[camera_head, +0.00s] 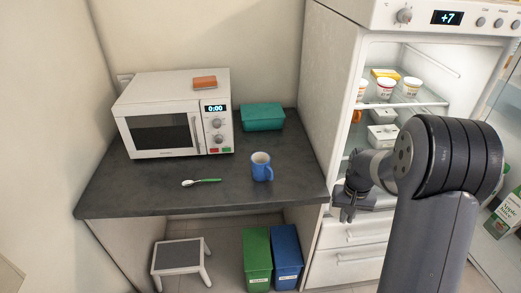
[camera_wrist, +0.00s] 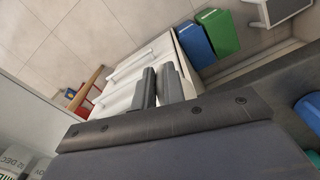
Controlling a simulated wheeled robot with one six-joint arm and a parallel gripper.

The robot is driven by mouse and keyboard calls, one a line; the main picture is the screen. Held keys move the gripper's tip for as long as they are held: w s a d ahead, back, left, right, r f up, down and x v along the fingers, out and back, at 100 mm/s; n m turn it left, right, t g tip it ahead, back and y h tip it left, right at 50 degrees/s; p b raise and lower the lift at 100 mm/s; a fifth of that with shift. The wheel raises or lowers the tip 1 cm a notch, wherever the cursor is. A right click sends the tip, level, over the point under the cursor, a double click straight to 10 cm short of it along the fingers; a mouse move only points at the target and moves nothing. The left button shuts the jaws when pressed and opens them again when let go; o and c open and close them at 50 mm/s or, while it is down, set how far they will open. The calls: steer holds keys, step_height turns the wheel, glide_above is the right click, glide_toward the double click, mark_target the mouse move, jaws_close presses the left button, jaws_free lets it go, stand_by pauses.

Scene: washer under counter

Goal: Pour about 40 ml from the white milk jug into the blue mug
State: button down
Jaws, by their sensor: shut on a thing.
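The blue mug (camera_head: 261,168) stands upright on the dark counter near its front edge, handle to the right. Its blue side also shows at the right edge of the wrist view (camera_wrist: 308,107). My gripper (camera_head: 346,205) is right of the counter, in front of the fridge, apart from the mug.
The open fridge (camera_head: 335,100) stands right. A stool (camera_head: 181,256) and green and blue bins (camera_head: 257,262) are below.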

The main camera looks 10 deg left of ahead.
step_height(320, 180, up, 2)
steer(key=shift+r+p, duration=0.1)
steer(key=shift+p, duration=0.6)
steer(key=a+r+m, duration=0.3)
steer(key=a+m, duration=0.4)
steer(key=a, duration=0.3)
steer(key=s+a+r+m, duration=0.1)
steer(key=a+r+m, duration=0.3)
steer(key=a, duration=0.7)
steer(key=s+a+r+m, duration=0.1)
steer(key=a+r+m, duration=0.3)
steer(key=a+m, duration=0.5)
steer(key=shift+a+m, duration=0.3)
steer(key=shift+a, duration=0.85)
